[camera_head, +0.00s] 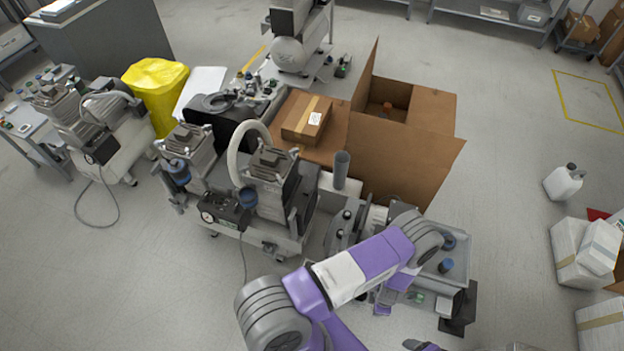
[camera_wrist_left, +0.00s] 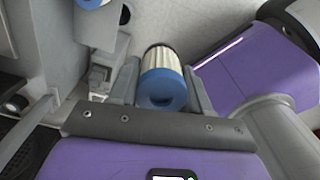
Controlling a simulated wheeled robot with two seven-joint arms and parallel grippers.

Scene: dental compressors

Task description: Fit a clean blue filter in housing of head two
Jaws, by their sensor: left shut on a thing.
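My left gripper (camera_wrist_left: 162,72) is shut on a filter (camera_wrist_left: 162,60) with white pleats and a blue end cap, in the left wrist view. Its fingers press on either side. In the head view a purple and white arm of mine crosses the lower middle and hides part of the cart; I cannot make out the held filter there. The compressor's two grey heads, one at left (camera_head: 190,150) and one at right (camera_head: 272,178), stand on a cart. I cannot tell which is head two.
A grey tray (camera_head: 425,268) with a blue-topped part (camera_head: 446,265) lies partly under my arm. An open cardboard box (camera_head: 405,155), a closed carton (camera_head: 306,118) and a grey cylinder (camera_head: 341,168) stand behind. A white hose (camera_head: 240,148) arches over the compressor.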

